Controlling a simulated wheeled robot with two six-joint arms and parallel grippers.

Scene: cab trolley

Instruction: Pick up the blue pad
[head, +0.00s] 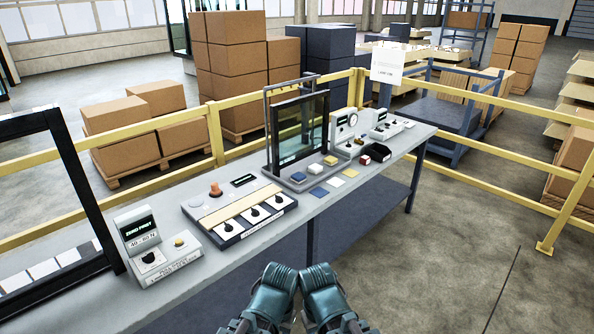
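A small raised blue pad (298,177) sits on the dark base of the upright glass frame (300,130) on the long grey bench. A white pad (315,169) and a yellow pad (330,160) sit in a row with it. A flat blue square (318,193) lies on the bench just in front of it. My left gripper (279,271) and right gripper (316,271) are side by side at the bottom centre, well apart from the pads. Their finger openings cannot be made out.
A flat white square (335,182) and yellow square (351,173) lie beside the blue one. A red and black box (376,153) and dial instruments (346,122) stand to the right. A switch panel (240,212) lies left. A yellow railing (480,143) runs behind the bench (130,305).

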